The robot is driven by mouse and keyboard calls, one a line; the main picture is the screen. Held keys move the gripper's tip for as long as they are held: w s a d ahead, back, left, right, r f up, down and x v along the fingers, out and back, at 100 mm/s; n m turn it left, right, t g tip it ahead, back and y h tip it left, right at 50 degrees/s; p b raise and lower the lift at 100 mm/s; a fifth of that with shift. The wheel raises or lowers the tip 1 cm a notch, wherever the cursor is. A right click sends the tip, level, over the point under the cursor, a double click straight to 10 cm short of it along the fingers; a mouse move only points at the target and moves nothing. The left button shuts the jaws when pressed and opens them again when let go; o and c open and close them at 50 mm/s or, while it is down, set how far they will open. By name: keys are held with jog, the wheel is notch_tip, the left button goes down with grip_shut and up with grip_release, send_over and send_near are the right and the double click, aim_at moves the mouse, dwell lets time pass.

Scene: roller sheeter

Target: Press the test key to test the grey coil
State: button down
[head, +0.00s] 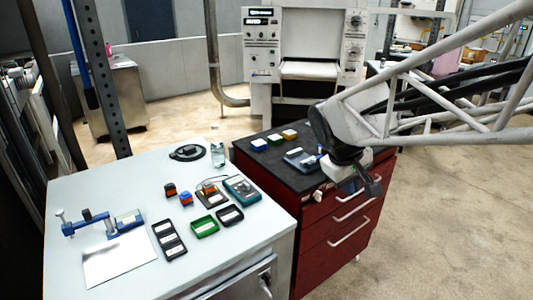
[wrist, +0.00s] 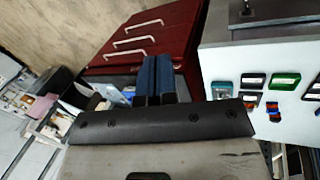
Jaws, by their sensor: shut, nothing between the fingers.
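A teal handheld tester (head: 241,189) lies on the white table, and its edge also shows in the wrist view (wrist: 223,90). An orange and black test block (head: 211,197) sits beside it with a thin cable. A dark block with orange (head: 171,190) and a blue and orange block (head: 186,198) stand to their left. I cannot make out which is the grey coil, nor the test key. My gripper (head: 374,187) is above the right side of the red cabinet, away from these. In the wrist view its two blue fingers (wrist: 155,62) are together and empty.
The white table (head: 95,190) holds a green tray (head: 204,228), black trays (head: 168,240) and a blue clamp device (head: 100,222).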

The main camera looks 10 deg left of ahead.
jog(key=w+a+f+n+h, duration=0.1)
jog(key=w+a+f+n, duration=0.15)
jog(key=w+a, duration=0.6)
jog(key=n+t+h, duration=0.2)
jog(key=n+t, duration=0.3)
jog(key=n, duration=0.5)
send_over(216, 199)
notch_tip(216, 199, down, 12)
jog(key=shift+f, duration=0.2)
jog(key=shift+f, duration=4.35)
